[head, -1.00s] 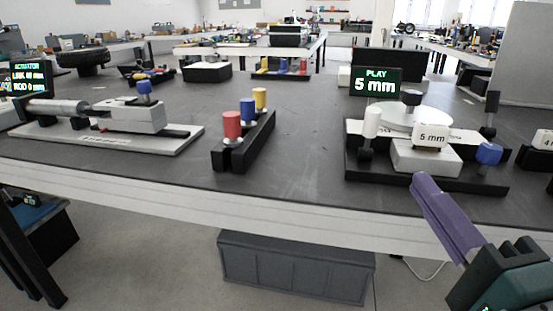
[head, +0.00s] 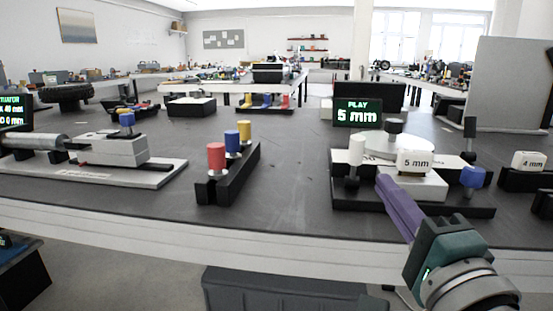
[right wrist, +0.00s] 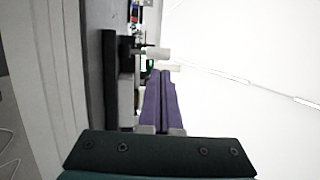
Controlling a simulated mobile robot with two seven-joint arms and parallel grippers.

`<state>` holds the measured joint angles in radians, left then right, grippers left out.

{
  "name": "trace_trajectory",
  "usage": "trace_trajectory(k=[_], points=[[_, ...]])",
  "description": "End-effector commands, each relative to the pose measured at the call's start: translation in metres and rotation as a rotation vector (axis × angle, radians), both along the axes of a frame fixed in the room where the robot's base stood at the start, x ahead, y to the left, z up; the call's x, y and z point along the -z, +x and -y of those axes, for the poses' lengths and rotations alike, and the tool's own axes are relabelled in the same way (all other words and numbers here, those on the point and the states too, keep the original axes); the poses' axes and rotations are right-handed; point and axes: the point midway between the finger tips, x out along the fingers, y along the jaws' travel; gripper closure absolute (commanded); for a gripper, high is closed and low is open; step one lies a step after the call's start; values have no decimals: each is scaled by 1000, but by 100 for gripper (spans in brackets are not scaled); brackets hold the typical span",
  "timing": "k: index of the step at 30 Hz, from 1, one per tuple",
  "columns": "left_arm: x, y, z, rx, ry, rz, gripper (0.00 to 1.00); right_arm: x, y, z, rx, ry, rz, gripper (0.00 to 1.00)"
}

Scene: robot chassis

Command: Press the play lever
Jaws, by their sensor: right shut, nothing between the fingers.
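The play fixture stands at the right of the bench on a black base (head: 470,209). Its display (head: 358,113) reads "PLAY 5 mm". It has a white-capped post (head: 356,150) at its left, a round white disc (head: 375,144), a white block marked "5 mm" (head: 414,161), and a blue knob (head: 473,177) at its right. I cannot tell which part is the play lever. My right gripper (head: 384,180), with purple fingers, is shut and empty, its tips in front of the fixture near the white post. The fingers also show in the right wrist view (right wrist: 161,75). My left gripper is out of view.
A black block with red (head: 216,157), blue and yellow knobs stands mid-bench. An actuator fixture (head: 118,150) is at the left. A "4 mm" block (head: 528,160) sits at the right. The dark bench top between the knobs and the play fixture is clear.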

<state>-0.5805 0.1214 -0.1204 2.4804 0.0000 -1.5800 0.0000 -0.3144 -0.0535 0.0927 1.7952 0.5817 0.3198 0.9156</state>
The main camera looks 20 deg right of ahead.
Motion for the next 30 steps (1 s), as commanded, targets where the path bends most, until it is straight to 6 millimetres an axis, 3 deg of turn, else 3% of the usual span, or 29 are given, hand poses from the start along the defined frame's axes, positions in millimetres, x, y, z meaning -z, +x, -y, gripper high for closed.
trace_trajectory(k=[6, 12, 25, 30], points=[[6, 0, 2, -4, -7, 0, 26, -7, 43, 12, 1, -1, 3, 100], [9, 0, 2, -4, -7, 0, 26, -11, 64, 19, -1, -1, 1, 100], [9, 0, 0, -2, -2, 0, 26, -12, 70, 21, -1, -2, -2, 100], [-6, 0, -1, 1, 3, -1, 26, -28, 83, 28, -2, -3, 0, 100]])
